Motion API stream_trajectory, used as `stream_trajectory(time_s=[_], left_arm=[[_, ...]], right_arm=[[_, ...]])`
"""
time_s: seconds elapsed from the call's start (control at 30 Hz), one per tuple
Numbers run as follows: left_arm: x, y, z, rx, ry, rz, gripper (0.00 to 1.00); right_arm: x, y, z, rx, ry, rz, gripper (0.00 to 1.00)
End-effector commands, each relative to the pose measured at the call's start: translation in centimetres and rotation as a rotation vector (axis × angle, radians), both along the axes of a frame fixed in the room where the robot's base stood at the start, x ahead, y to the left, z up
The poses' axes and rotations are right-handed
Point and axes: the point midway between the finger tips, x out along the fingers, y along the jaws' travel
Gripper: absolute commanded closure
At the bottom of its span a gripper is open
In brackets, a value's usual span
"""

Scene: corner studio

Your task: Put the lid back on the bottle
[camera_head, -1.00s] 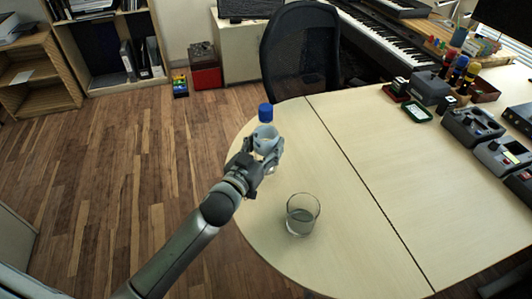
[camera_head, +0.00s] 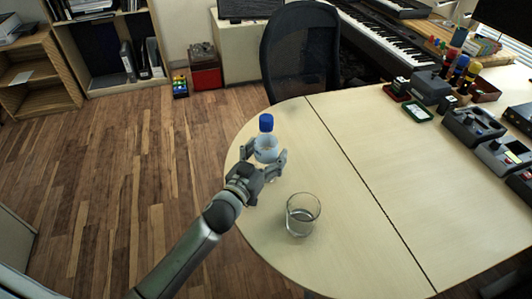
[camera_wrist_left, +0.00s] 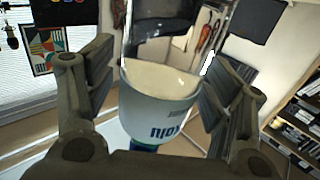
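The bottle (camera_head: 266,147), clear with a pale label, stands upright near the rounded left end of the table. Its blue lid (camera_head: 266,122) sits at the top, over the neck; I cannot tell how tightly it is seated. My left gripper (camera_head: 265,157) has its fingers spread on either side of the bottle and hides its lower part. In the left wrist view the bottle (camera_wrist_left: 158,108) is between the two finger pads, with a narrow gap visible at the left pad. That left gripper (camera_wrist_left: 160,95) looks open. My right gripper is in neither view.
A clear glass (camera_head: 302,215) stands on the table (camera_head: 375,180), in front and to the right of the bottle. A black chair (camera_head: 300,55) is behind the table. Devices line the table's far right; its middle is clear.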

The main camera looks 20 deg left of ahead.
Motion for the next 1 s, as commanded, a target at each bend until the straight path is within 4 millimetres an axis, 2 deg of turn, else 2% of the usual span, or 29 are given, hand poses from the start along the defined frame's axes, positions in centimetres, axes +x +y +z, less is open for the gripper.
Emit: stream_trajectory(time_s=[0.23, 0.37, 0.8, 1.0], left_arm=[[0.0, 0.0, 0.5, 0.001, 0.000, 0.000, 0.25], [-1.2, 0.2, 0.4, -0.002, 0.002, 0.000, 0.25], [-9.0, 1.7, 0.4, -0.001, 0.003, 0.002, 0.25], [-11.1, 2.2, 0.4, -0.002, 0.001, 0.001, 0.25]], right_arm=[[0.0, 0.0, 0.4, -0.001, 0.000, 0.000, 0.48], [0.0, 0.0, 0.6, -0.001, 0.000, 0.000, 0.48], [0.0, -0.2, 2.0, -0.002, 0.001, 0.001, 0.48], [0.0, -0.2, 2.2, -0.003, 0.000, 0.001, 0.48]])
